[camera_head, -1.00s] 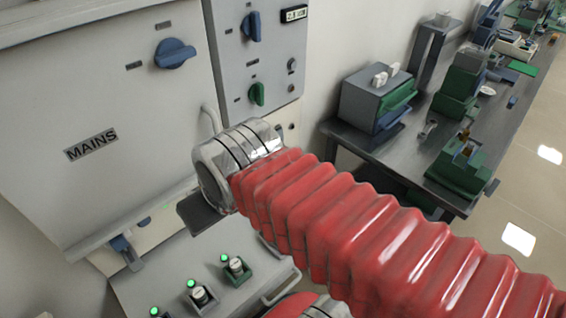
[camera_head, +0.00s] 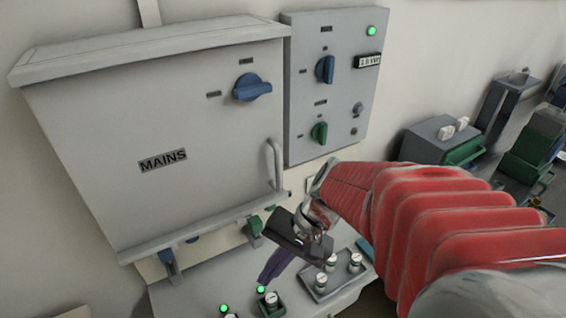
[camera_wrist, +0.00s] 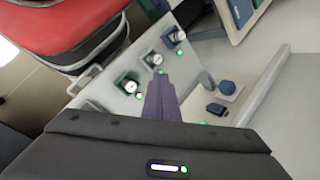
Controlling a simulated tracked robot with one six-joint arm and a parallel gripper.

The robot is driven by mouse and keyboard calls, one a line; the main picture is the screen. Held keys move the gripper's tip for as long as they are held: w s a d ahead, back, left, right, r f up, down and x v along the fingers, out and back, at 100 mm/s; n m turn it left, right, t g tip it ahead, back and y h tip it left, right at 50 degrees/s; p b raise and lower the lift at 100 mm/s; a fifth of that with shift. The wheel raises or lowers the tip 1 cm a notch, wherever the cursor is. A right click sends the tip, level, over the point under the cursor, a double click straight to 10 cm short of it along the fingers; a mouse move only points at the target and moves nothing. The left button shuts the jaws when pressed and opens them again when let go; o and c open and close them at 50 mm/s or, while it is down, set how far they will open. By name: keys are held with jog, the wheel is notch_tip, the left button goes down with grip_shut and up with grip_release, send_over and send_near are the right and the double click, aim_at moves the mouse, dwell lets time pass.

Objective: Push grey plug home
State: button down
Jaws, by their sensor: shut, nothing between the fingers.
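My gripper (camera_head: 265,280) is shut and empty, with dark purplish fingers pointing down over the sloping bench panel. No piece is clearly recognisable as the grey plug. My gripper's body hides part of the panel.
The MAINS box (camera_head: 150,130) and a switch panel (camera_head: 333,85) with blue and green knobs are on the wall behind. A tray (camera_head: 318,296) holds several white-capped pieces.

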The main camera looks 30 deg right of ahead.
jog(key=w+d+f+m+t+y, duration=0.2)
jog(key=w+d+m+t, duration=0.1)
jog(key=d+m+t, duration=0.3)
jog(key=w+d+f+m+t+y, duration=0.2)
jog(key=w+d+m+t, duration=0.2)
jog(key=d+m, duration=0.45)
jog(key=s+d+f+m+t+h, duration=0.2)
jog(key=d+f+m+t+h, duration=0.1)
jog(key=d+m, duration=0.3)
jog(key=s+d+f+m+t+h, duration=0.3)
jog(key=d+m+h, duration=0.3)
jog(key=d, duration=0.4)
jog(key=shift+s+d+t, duration=0.2)
jog(key=shift+d+t, duration=0.05)
jog(key=shift+t, duration=0.05)
jog(key=shift+w, duration=0.1)
jog(key=w, duration=1.4)
jog(key=shift+a, duration=0.25)
jog(key=shift+d, duration=0.1)
